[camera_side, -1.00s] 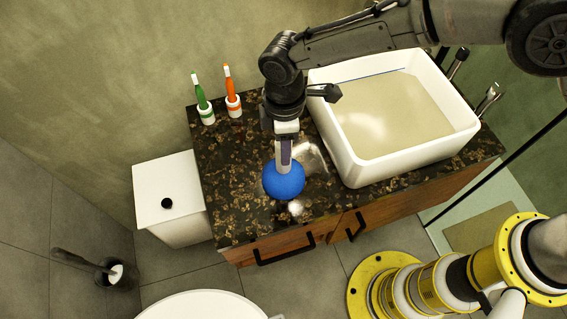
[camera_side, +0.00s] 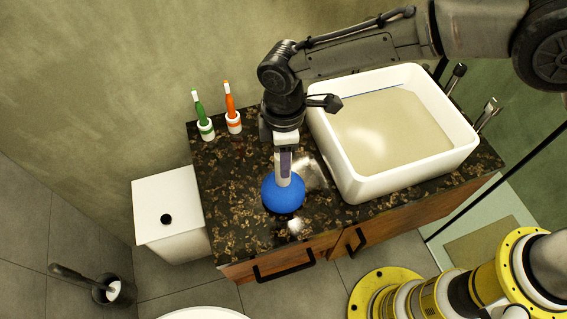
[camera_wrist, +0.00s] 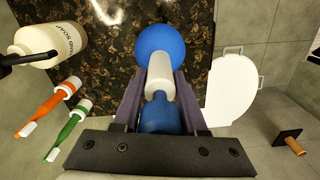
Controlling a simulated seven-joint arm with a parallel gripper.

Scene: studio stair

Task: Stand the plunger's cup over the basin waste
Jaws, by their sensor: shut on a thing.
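The plunger has a round blue cup (camera_side: 283,193) and a white handle. In the side view it is upright over the granite counter, left of the basin; I cannot tell whether the cup touches the counter. My gripper (camera_side: 284,165) points down and is shut on the plunger's handle. In the wrist view the fingers (camera_wrist: 160,92) flank the white handle, with the blue cup (camera_wrist: 160,48) beyond. The white basin (camera_side: 345,170) holds murky beige water in the side view. Its waste cannot be seen.
Green (camera_side: 203,118) and orange (camera_side: 231,108) toothbrushes stand in holders at the counter's back left. A soap bottle (camera_wrist: 55,42) shows in the wrist view. Taps (camera_side: 488,112) stand at the basin's right. A white bin (camera_side: 166,195) is left of the counter. The counter's front left is clear.

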